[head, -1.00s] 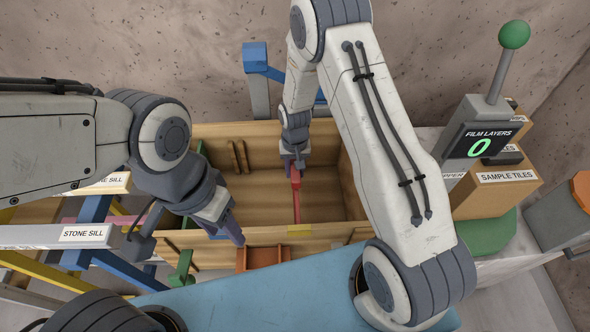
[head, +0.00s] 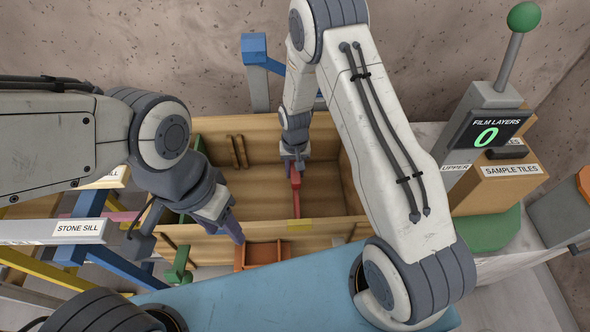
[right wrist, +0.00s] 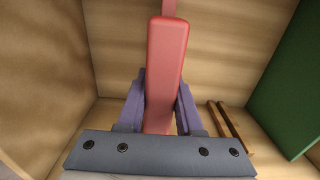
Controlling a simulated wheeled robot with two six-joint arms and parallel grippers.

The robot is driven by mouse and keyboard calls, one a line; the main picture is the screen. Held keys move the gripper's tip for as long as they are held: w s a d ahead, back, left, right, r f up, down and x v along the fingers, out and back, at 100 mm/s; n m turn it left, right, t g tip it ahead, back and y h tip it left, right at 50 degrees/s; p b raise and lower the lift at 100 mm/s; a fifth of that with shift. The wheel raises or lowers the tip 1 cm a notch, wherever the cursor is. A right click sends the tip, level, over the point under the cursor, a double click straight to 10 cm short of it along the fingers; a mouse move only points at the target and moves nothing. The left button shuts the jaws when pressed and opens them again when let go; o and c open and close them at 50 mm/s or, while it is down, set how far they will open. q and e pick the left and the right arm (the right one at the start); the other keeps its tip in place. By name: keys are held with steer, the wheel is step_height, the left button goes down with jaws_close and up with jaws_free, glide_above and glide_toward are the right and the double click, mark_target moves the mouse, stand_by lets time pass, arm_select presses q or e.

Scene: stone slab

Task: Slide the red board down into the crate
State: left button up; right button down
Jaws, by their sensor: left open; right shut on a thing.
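The wooden crate (head: 330,205) stands open in the middle of the head view. The red board (head: 296,200) is inside it and shows as a narrow red edge; its lower end is not clear. My right gripper (head: 294,168) is shut on the board's upper part, within the crate's walls. In the right wrist view the red board (right wrist: 165,75) stands between the purple fingers of the right gripper (right wrist: 160,110). My left gripper (head: 236,232) is open and empty, over the crate's near left rim, apart from the board.
A green board (right wrist: 292,85) stands at one side in the crate, near two wooden strips (head: 238,152). An orange tray (head: 265,255) sits before the crate. A FILM LAYERS display (head: 488,132) reads 0, beside a SAMPLE TILES box (head: 512,180). A STONE SILL rack stands left (head: 80,228).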

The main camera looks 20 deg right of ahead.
steer(key=shift+f, duration=0.5)
steer(key=shift+c, duration=2.4)
jaws_free()
step_height(320, 180, up, 9)
steer(key=shift+w+r+b, duration=0.1)
steer(key=shift+b, duration=0.35)
steer(key=shift+r, duration=0.65)
